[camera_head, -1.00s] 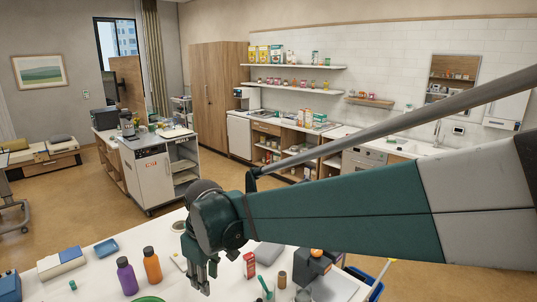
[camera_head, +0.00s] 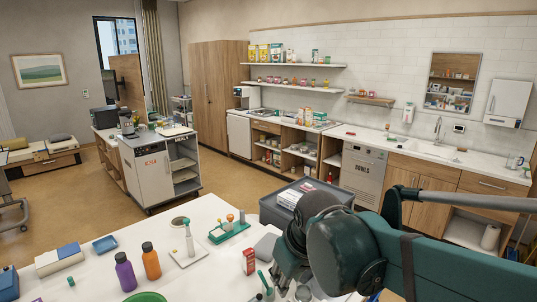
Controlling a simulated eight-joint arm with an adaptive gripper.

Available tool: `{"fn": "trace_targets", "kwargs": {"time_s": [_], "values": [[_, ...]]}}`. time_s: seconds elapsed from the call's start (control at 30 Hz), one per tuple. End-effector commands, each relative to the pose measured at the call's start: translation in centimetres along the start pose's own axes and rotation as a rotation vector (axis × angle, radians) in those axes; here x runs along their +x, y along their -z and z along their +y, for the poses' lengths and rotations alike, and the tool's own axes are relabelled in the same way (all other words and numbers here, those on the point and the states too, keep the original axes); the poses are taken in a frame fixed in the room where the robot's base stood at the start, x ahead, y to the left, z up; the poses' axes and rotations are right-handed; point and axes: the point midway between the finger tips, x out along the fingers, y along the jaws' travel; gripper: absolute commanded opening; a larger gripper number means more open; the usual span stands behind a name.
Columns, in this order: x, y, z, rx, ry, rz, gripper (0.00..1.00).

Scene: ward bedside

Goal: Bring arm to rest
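My gripper (camera_head: 284,277) hangs over the right part of the white table (camera_head: 205,215), fingers pointing down. Its fingers are dark and seen from behind my wrist, so their opening is unclear. I see nothing held in it. My green and grey arm reaches in from the right edge of the view.
Near the gripper are a red box (camera_head: 249,262) and a green rack (camera_head: 229,231). A grey bin (camera_head: 276,209) is behind the table. Floor beyond is open.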

Motion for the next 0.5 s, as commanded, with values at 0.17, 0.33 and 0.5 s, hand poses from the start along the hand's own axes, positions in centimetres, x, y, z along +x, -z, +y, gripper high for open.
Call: {"fn": "trace_targets", "kwargs": {"time_s": [0.17, 0.33, 0.5], "values": [[-0.6, -3.4, 2.1, 0.090, -0.030, 0.030, 0.27], [-1.1, -6.5, 3.8, 0.174, -0.058, 0.059, 0.27], [-1.5, -9.5, 5.2, 0.256, -0.087, 0.089, 0.27]]}}
